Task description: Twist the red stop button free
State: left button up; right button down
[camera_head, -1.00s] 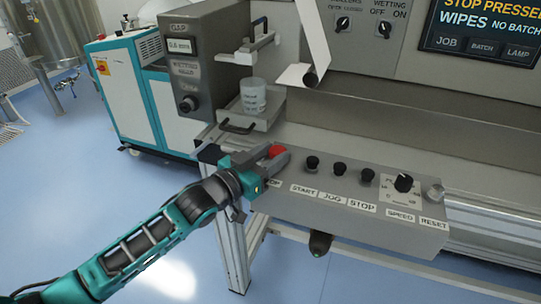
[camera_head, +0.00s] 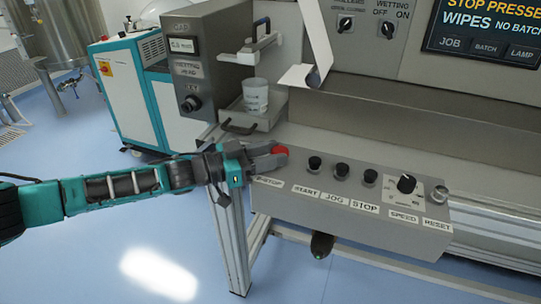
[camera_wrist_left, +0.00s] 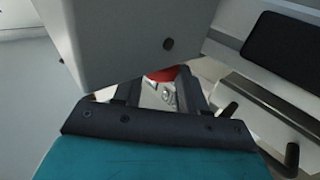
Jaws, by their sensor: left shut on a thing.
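The red stop button (camera_head: 280,151) sits at the left end of the grey control panel (camera_head: 350,213), above a label partly reading "STOP". My left gripper (camera_head: 274,155) reaches it from the left, with its fingers shut on the button. In the left wrist view the red button (camera_wrist_left: 163,74) shows between the two fingers, partly hidden by a grey box-shaped part. The screen (camera_head: 485,32) reads "STOP PRESSED" and "WIPES NO BATCH". My right gripper is not in view.
Black buttons for start (camera_head: 314,164), jog and stop, a speed knob (camera_head: 406,184) and a reset button (camera_head: 439,194) lie to the right. A white cup (camera_head: 255,96) stands on a tray behind. A dark part (camera_head: 322,245) hangs below the panel. Floor at the lower left is clear.

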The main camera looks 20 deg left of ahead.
pick_arm(q)
jog(key=shift+w+a+m+g+h, duration=0.15)
jog(key=shift+w+m+g+h, duration=0.05)
jog(key=shift+m+g+h, duration=0.8)
jog(key=shift+f+g, duration=0.1)
jog(key=shift+g, duration=0.3)
jog(key=o, duration=1)
jog(key=v, duration=1.3)
jog(key=shift+o, duration=0.2)
jog(key=shift+w, duration=0.1)
